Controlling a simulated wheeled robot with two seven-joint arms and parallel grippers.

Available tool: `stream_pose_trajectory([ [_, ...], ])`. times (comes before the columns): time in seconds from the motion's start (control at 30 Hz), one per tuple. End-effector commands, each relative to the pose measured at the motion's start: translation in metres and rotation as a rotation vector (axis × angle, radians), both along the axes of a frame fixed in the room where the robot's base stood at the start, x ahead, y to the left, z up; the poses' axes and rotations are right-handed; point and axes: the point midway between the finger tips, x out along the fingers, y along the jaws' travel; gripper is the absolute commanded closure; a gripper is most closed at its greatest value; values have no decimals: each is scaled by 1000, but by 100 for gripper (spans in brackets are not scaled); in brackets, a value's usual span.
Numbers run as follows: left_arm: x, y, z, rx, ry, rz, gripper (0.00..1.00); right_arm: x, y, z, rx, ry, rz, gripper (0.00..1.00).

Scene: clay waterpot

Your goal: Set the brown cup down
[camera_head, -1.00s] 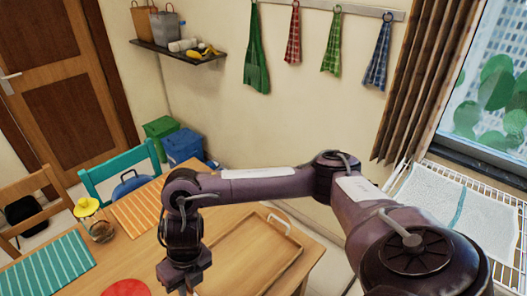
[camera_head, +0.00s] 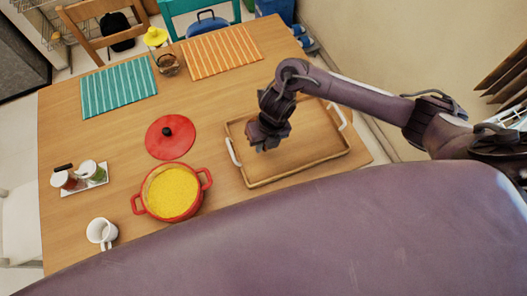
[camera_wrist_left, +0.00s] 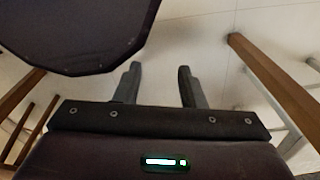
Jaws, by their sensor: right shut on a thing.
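My right gripper (camera_head: 265,142) hangs over the left part of the wooden tray (camera_head: 318,172), pointing down. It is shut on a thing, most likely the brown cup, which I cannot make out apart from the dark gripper. Whether anything touches the tray is hidden. My left gripper shows only in the left wrist view (camera_wrist_left: 159,70). Its two fingers are apart with nothing between them, above the pale floor.
A red pot (camera_head: 172,192) with yellow contents, its red lid (camera_head: 170,137), a white mug (camera_head: 101,233) and a tray of jars stand left of the wooden tray. Two striped mats lie at the back. Wooden legs (camera_wrist_left: 275,80) flank my left gripper.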

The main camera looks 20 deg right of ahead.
Motion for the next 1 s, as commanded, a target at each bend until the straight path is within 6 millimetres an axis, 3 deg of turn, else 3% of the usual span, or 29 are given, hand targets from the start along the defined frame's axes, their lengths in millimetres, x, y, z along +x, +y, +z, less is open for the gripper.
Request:
stream_pose_trajectory([
  [0.1,1,-5,2,-7,-2,0,64,-1,1,-20,1,3,1,100],
  [0.5,3,-12,5,-15,-6,-2,64,0,1,-64,1,1,-1,100],
  [0.93,3,-8,0,-10,-6,-3,64,0,1,-73,1,-1,2,100],
  [1.0,3,-7,1,-9,-6,-3,64,0,1,-72,1,-1,2,85],
])
